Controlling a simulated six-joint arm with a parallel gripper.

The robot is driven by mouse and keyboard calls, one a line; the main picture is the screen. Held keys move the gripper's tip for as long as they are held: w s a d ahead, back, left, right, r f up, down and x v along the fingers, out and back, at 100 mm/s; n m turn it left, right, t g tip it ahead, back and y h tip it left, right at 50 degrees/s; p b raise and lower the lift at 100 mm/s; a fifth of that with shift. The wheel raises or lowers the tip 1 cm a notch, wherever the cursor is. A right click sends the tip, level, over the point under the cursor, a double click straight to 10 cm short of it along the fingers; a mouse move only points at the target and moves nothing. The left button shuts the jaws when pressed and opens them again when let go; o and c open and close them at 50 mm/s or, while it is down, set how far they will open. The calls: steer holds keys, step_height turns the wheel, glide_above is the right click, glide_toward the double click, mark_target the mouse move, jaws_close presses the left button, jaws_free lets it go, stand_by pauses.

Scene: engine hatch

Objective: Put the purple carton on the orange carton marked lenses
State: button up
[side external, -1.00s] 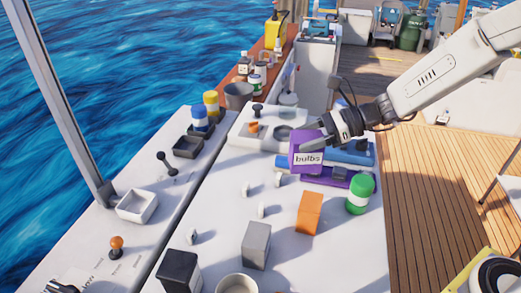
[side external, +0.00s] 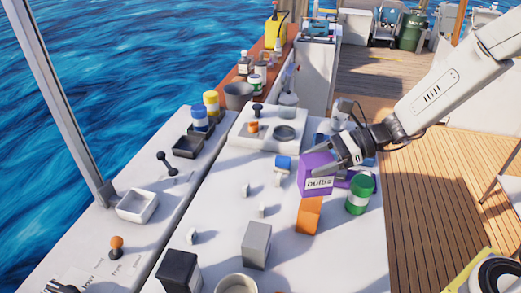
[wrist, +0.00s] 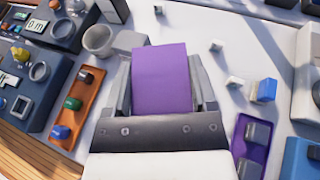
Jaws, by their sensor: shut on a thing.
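The purple carton (side external: 316,175), marked "bulbs", is held between the fingers of my gripper (side external: 338,156). In the wrist view the purple carton (wrist: 161,78) fills the space between the two fingers of my gripper (wrist: 165,90). In the side view an orange carton (side external: 309,216) stands on the white hatch top just below and in front of the purple carton. The purple carton overlaps its upper part in the picture; I cannot tell whether they touch. No marking on the orange carton is readable.
A green and white canister (side external: 360,194) stands close to the right of the orange carton. A grey block (side external: 256,245) and a black block (side external: 179,272) stand nearer the camera. Small white knobs (side external: 262,211) rise on the left. A blue-topped piece (side external: 283,164) stands behind.

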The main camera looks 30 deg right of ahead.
mark_target(300, 181)
steer(key=shift+f, duration=0.35)
steer(key=shift+f, duration=1.65)
steer(key=shift+f, duration=0.15)
steer(key=o, duration=1.3)
steer(key=shift+c, duration=0.2)
steer(key=shift+d+r, duration=0.1)
steer(key=shift+r, duration=0.1)
steer(key=v, duration=1.2)
